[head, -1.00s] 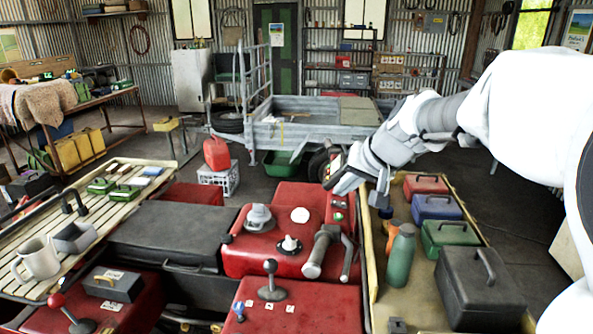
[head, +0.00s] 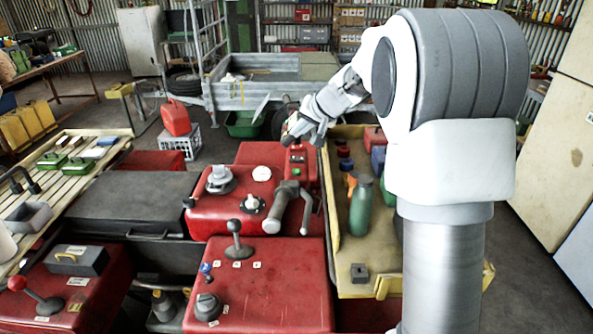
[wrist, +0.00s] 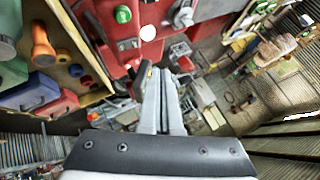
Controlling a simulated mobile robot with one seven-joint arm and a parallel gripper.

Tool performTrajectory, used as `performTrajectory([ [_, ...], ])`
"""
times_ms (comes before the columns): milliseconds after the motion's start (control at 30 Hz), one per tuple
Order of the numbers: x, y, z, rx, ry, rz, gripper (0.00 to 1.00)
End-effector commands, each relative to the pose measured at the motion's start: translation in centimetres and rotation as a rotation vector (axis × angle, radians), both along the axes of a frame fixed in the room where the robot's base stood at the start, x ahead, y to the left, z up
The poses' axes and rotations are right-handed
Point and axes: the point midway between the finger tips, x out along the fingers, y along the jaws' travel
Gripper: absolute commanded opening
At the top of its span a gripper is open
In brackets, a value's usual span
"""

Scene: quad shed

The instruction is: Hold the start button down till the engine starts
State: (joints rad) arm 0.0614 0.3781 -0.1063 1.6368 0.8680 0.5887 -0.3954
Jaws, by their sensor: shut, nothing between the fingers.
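A red control post (head: 298,172) rises at the far end of the red quad's body in the head view. In the wrist view a round green button (wrist: 123,14) stands out on the red panel, with a white round knob (wrist: 148,32) close by. I cannot read labels to confirm which is the start button. My gripper (head: 291,136) is at the top of the post in the head view. In the wrist view its fingers (wrist: 163,72) are closed together and empty, their tips apart from the green button in the picture. Contact cannot be told in the head view.
A grey handlebar grip (head: 277,208) and a black-knobbed lever (head: 236,228) stand on the quad near the post. To the right is a yellow tray (head: 350,255) with a green bottle (head: 361,205). A trailer (head: 270,88) stands behind.

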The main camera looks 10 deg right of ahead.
Motion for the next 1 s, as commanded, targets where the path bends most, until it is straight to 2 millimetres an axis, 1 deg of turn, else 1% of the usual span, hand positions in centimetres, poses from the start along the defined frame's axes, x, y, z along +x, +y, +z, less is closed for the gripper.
performTrajectory([
  [167,0.0,0.0,-0.6,0.0,0.001,0.001,0.0],
  [267,0.0,0.0,-1.4,0.0,0.002,0.001,0.0],
  [367,-0.1,0.0,-2.6,0.0,0.001,0.002,0.0],
  [700,0.0,0.0,-7.4,0.0,0.0,0.0,0.0],
  [833,0.0,0.0,-8.5,-0.001,0.0,0.001,0.0],
  [1000,0.0,0.0,-8.9,-0.001,0.0,0.001,0.0],
])
